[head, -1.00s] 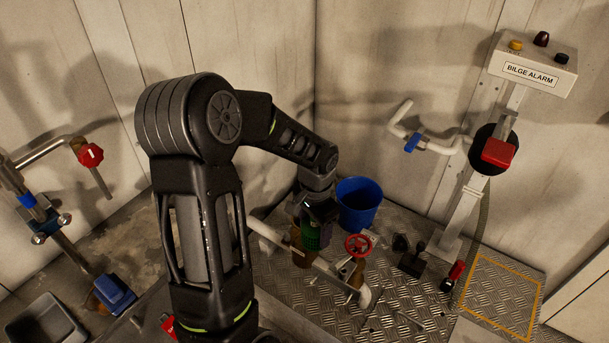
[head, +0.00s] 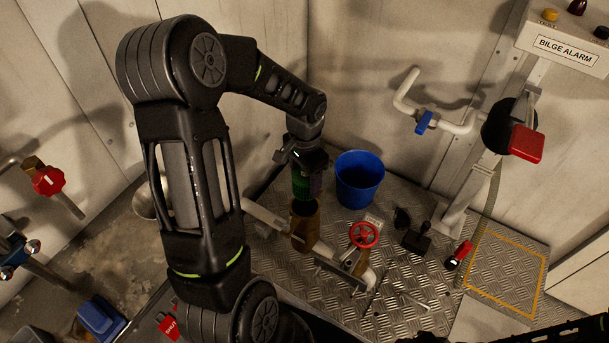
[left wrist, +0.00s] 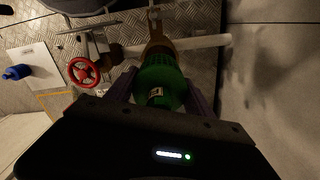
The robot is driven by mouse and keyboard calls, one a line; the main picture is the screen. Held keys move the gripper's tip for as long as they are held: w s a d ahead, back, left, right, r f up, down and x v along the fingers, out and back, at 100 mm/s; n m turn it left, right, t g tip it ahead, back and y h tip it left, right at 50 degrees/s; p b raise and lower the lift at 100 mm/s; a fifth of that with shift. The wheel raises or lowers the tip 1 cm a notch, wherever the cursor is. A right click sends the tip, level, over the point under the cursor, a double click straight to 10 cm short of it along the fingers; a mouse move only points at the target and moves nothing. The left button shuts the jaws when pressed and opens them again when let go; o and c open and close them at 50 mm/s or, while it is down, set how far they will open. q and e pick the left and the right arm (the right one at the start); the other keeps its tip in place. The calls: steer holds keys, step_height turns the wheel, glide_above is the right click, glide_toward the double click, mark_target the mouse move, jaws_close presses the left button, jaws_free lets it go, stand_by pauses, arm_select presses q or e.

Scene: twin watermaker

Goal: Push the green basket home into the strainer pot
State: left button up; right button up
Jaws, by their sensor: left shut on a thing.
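The green basket (head: 300,184) hangs below my left gripper (head: 303,168), which is shut on it. In the head view it shows just above the mouth of the brown strainer pot (head: 304,228); its lower end is close to the rim, and I cannot tell whether it touches. In the left wrist view the basket (left wrist: 160,78) sits between the fingers of my left gripper (left wrist: 158,95). The pot (left wrist: 157,45) shows beyond it, roughly in line, its inside hidden by the basket. My right gripper is not in view.
A blue bucket (head: 360,182) stands close behind and right of the pot. A red handwheel (head: 364,235) on the pipework is to the pot's right. A black pedal-like object (head: 417,240) and a red-and-black torch-like object (head: 459,255) lie farther right on the tread plate.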

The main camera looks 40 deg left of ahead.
mark_target(305, 192)
arm_select(q)
steer(key=shift+f+b, duration=2.25)
steer(key=shift+f, duration=0.65)
steer(key=shift+f+b, duration=1.4)
steer(key=shift+f, duration=0.4)
steer(key=o, duration=1.2)
steer(key=shift+s, duration=0.1)
steer(key=shift+r, duration=0.1)
step_height(305, 192, up, 8)
steer(key=shift+f+p, duration=0.2)
steer(key=shift+p, duration=0.4)
